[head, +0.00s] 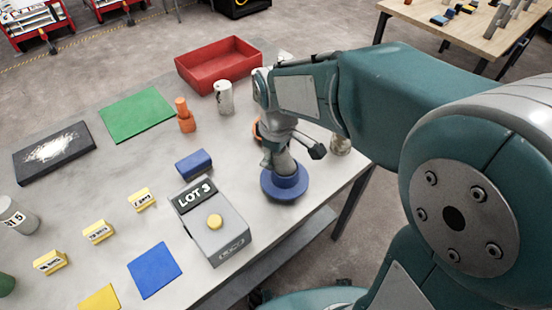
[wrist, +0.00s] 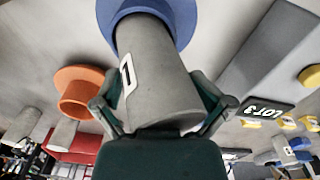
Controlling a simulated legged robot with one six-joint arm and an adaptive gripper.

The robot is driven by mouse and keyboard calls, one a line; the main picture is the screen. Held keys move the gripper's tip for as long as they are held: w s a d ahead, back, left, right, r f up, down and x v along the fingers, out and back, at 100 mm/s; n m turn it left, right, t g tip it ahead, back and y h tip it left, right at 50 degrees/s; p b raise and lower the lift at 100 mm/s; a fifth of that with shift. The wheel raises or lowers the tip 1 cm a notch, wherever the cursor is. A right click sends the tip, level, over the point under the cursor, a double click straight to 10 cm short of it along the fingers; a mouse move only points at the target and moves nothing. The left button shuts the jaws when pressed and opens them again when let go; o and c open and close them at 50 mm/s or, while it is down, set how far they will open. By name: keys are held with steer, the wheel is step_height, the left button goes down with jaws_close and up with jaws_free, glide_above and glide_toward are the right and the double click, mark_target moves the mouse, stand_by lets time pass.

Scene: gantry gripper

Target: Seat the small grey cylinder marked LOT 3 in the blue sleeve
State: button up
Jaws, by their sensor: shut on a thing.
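My gripper (head: 287,148) is shut on a grey cylinder (wrist: 158,78). In the wrist view the cylinder fills the space between the two fingers (wrist: 160,112). A white label with a dark mark shows on its side, but I cannot read it in full. The cylinder's far end meets the blue sleeve (head: 284,187), a round flanged piece on the table; it also shows at the top of the wrist view (wrist: 182,14). The cylinder stands over the sleeve's middle. I cannot tell how deep its end sits, because the sleeve's opening is hidden.
A grey box (head: 219,236) with a LOT 3 plate and yellow button stands left of the sleeve. A blue block (head: 193,164) is beyond it. An orange flanged sleeve (wrist: 78,88) is close by. A red bin (head: 218,67) stands behind. The table's edge is near on the right.

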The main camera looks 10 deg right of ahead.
steer(key=shift+s+d+f, duration=0.2)
steer(key=shift+d+f, duration=0.1)
steer(key=shift+d, duration=0.2)
steer(key=o, duration=1)
steer(key=shift+d, duration=0.3)
steer(key=shift+c, duration=0.2)
steer(key=shift+d, duration=0.15)
steer(key=shift+a, duration=0.25)
steer(key=shift+a+r, duration=0.1)
steer(key=shift+r, duration=0.25)
step_height(320, 180, up, 12)
steer(key=shift+w+f, duration=0.15)
steer(key=shift+f, duration=0.05)
